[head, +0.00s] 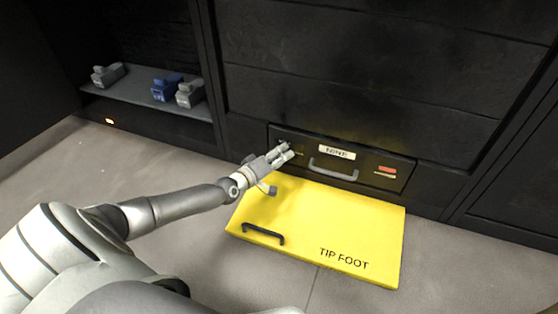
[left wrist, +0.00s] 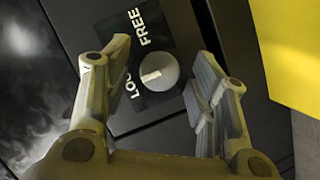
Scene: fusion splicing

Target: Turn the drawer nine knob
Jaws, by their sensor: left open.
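The drawer (head: 392,168) labelled NINE is a dark front low in the cabinet, with a grey bar handle (head: 333,170). My left gripper (head: 285,149) is at the left end of this drawer front. In the left wrist view, the round grey knob (left wrist: 159,71) with a pale pointer mark sits on a dark plate marked LOCK and FREE. The gripper's two fingers (left wrist: 165,82) are open, one on each side of the knob, with visible gaps. In the head view the gripper hides the knob. My right gripper is not in view.
A yellow panel (head: 300,222) marked TIP FOOT, with a black handle (head: 262,234), lies in front of the drawer. A shelf (head: 140,92) at the left holds grey and blue devices (head: 166,88). Grey floor (head: 70,165) is clear at the left.

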